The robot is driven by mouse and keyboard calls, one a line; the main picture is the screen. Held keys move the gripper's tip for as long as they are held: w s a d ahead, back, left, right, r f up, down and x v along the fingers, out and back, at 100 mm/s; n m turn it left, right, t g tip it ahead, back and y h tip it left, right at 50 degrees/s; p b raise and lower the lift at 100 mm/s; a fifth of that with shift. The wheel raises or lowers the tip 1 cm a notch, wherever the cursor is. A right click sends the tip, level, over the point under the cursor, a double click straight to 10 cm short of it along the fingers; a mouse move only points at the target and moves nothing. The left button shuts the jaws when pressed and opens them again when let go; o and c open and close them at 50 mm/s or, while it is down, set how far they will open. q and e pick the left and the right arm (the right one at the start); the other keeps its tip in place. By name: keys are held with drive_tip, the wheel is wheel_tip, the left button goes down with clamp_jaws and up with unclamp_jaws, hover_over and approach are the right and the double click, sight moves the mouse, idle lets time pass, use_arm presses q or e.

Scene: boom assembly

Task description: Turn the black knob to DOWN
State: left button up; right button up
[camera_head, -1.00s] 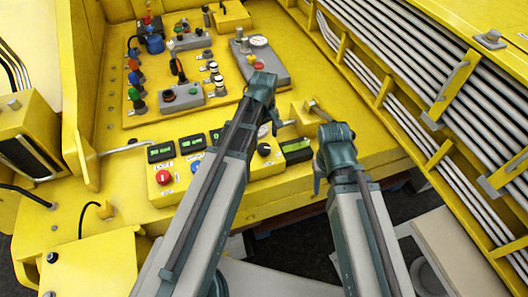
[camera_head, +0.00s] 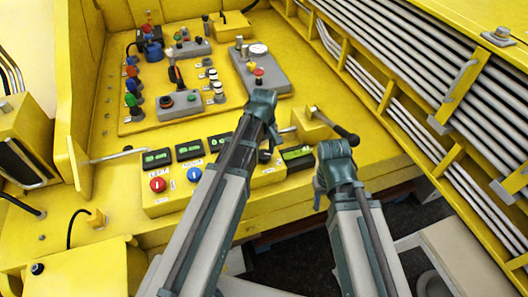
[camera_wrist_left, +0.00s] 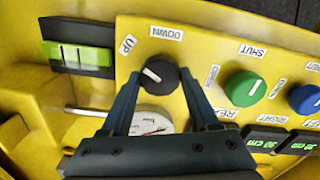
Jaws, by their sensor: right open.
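The black knob (camera_wrist_left: 160,76) sits on the yellow panel in the left wrist view. Its white mark points up and left, toward the UP label (camera_wrist_left: 127,45); the DOWN label (camera_wrist_left: 166,33) is above the knob. My left gripper (camera_wrist_left: 161,82) is open, with one finger on each side of the knob; I cannot tell whether they touch it. In the head view, my left gripper (camera_head: 272,138) covers much of the knob (camera_head: 265,156). My right gripper (camera_head: 319,188) is open and empty, in front of the panel's right part.
Green knob (camera_wrist_left: 244,88) and blue knob (camera_wrist_left: 306,99) lie right of the black knob. A lever with a black handle (camera_head: 346,135) stands behind my right gripper. A gauge box (camera_head: 262,72) is further back.

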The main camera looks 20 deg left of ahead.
use_arm(q)
drive_tip(key=c, duration=0.6)
drive_tip(key=shift+m, duration=0.3)
drive_tip(key=m, duration=1.1)
drive_tip(key=shift+m, duration=0.3)
drive_tip(key=o, duration=1.4)
